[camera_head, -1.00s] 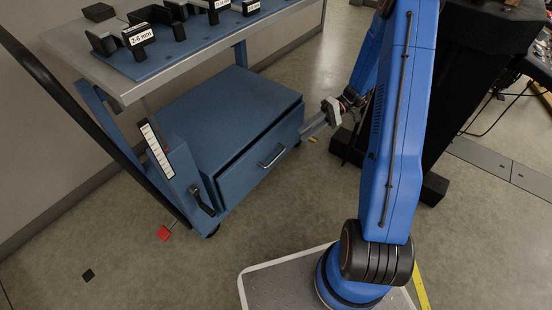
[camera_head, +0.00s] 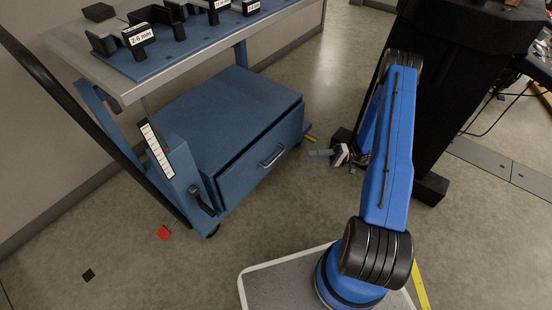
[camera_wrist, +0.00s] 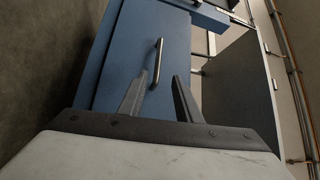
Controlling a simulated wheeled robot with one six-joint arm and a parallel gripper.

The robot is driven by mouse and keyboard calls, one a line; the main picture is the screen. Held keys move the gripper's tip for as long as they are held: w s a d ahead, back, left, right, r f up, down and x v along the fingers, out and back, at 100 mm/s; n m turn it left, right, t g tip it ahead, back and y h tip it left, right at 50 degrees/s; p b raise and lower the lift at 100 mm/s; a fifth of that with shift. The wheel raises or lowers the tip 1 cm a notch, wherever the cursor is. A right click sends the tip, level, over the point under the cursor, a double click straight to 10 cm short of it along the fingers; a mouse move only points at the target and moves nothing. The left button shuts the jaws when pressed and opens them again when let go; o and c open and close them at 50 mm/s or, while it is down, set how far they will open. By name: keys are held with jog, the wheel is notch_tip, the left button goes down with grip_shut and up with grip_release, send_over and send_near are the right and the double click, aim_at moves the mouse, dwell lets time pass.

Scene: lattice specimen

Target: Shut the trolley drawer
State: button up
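The blue trolley drawer (camera_head: 262,165) is in the lower cabinet of the trolley (camera_head: 225,112), with a metal bar handle (camera_head: 271,157) on its front. A dark gap runs between the drawer front and the cabinet's top edge; I cannot tell how far out the drawer stands. My gripper (camera_head: 312,155) is low, to the right of the drawer and apart from it. In the wrist view the two fingers of my gripper (camera_wrist: 162,74) are spread with nothing between them. The drawer front (camera_wrist: 135,45) and its handle (camera_wrist: 156,64) lie beyond the fingertips.
Labelled holders (camera_head: 137,36) stand on the trolley's top shelf. A black stand (camera_head: 450,80) rises behind my arm on the right. A red mark (camera_head: 164,233) and a black mark (camera_head: 88,275) are on the floor. The floor before the drawer is clear.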

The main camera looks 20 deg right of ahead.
send_near(276, 157)
jog(key=a, duration=0.3)
jog(key=w+a, duration=0.1)
jog(key=a, duration=0.5)
jog(key=shift+w+a+r, duration=0.25)
jog(key=shift+a+r, duration=0.05)
jog(key=shift+a, duration=0.1)
grip_shut()
